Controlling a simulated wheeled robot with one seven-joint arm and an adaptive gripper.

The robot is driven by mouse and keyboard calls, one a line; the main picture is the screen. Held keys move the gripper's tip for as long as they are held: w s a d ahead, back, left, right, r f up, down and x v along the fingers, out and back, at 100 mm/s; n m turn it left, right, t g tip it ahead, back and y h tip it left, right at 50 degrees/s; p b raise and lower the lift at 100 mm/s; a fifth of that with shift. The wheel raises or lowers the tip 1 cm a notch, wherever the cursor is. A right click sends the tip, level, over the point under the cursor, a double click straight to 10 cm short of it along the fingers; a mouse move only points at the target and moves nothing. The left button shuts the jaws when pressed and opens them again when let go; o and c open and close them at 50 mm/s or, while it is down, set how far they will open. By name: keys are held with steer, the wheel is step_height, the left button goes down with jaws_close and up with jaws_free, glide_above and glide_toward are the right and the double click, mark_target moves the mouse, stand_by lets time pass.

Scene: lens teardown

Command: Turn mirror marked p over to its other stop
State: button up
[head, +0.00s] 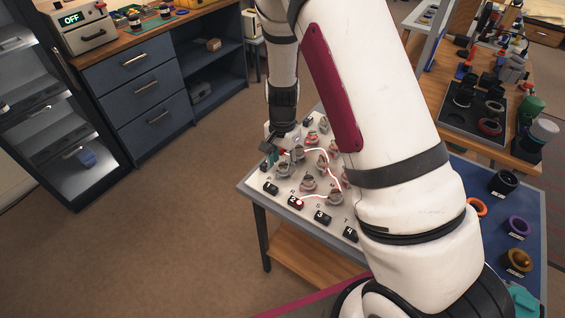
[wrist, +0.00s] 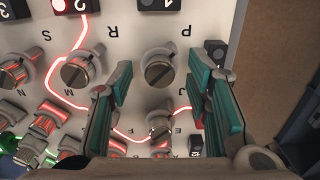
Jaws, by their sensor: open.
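The mirror marked p (wrist: 158,68) is a round post with a slotted metal cap, beside the printed letter P on the pale panel (wrist: 135,50). In the wrist view it stands between my gripper's (wrist: 160,78) two teal-padded fingers. The fingers are open, one on each side, with a visible gap to the post. In the head view my gripper (head: 271,155) is low over the panel's left edge, and my arm covers part of the panel. I cannot tell from these views which stop the mirror rests against.
Similar mirror posts stand close by, one by the letter R (wrist: 82,70) and another below (wrist: 160,130). A glowing red line runs across the panel between posts. Black numbered blocks line the panel's edge, one lit red (wrist: 75,5). Brown floor lies beyond the panel.

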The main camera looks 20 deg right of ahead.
mark_target(282, 165)
step_height(282, 165, up, 11)
steer(key=shift+r, duration=0.2)
stand_by(0.6)
steer(key=s+r+n+t+y, duration=0.1)
steer(key=s+r+n, duration=0.2)
steer(key=s+r, duration=0.4)
steer(key=s+r+n+t, duration=0.1)
steer(key=s+r+n, duration=0.3)
steer(key=r, duration=0.5)
steer(key=s+r+n+t+h, duration=0.1)
steer(key=s+r+n, duration=0.3)
steer(key=s, duration=1)
steer(key=shift+s+r+t, duration=0.3)
steer(key=shift+r+t, duration=0.25)
steer(key=shift+t, duration=0.35)
steer(key=shift+w+d, duration=0.1)
